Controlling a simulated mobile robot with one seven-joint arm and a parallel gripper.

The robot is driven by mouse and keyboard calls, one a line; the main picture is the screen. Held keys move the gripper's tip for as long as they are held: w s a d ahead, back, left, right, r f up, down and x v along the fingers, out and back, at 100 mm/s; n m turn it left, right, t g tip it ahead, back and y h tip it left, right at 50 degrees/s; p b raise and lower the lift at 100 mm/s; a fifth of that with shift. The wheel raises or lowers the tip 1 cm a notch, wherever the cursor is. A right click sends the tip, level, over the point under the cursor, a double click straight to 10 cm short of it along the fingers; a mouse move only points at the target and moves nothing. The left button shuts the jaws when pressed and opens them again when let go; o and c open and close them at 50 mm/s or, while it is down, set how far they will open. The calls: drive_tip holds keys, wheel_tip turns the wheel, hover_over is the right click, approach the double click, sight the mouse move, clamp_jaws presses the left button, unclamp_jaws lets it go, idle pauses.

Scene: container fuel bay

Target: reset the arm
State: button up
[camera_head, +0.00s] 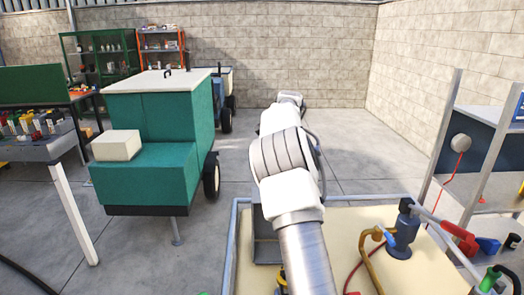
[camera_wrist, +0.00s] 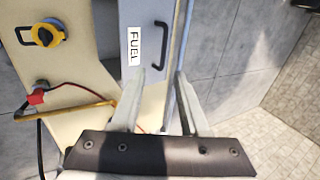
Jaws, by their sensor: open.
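In the head view my fingers cannot be made out.
A cream-topped unit (camera_head: 345,225) with a blue-grey pump (camera_head: 403,230) and hoses is close in front. A green cart (camera_head: 150,130) and a bench (camera_head: 40,148) stand left, a metal-framed stand (camera_head: 482,150) right. Floor (camera_head: 345,135) beyond the arm is clear.

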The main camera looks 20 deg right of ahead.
drive_tip(key=shift+r, duration=0.1)
drive_tip(key=s+a+r+n+y, duration=0.1)
drive_tip(key=s+a+r+n, duration=0.5)
drive_tip(key=s, duration=0.5)
drive_tip(key=s+a+r+n+y, duration=0.1)
drive_tip(key=s+a+r+n, duration=0.35)
drive_tip(key=s+a, duration=0.4)
drive_tip(key=s+a+f+n, duration=0.2)
drive_tip(key=s+a+n, duration=0.1)
drive_tip(key=s, duration=0.5)
drive_tip(key=s+a+f+n, duration=0.2)
drive_tip(key=s+a+n, duration=0.1)
drive_tip(key=s, duration=0.6)
drive_tip(key=s+a+f+n+b, duration=0.1)
drive_tip(key=s+a+f+n, duration=0.1)
drive_tip(key=s+n, duration=0.3)
drive_tip(key=shift+s+a+f+t, duration=0.4)
drive_tip(key=shift+s+a, duration=0.3)
drive_tip(key=shift+s, duration=1.2)
drive_tip(key=shift+n, duration=0.25)
drive_tip(key=shift+d, duration=0.15)
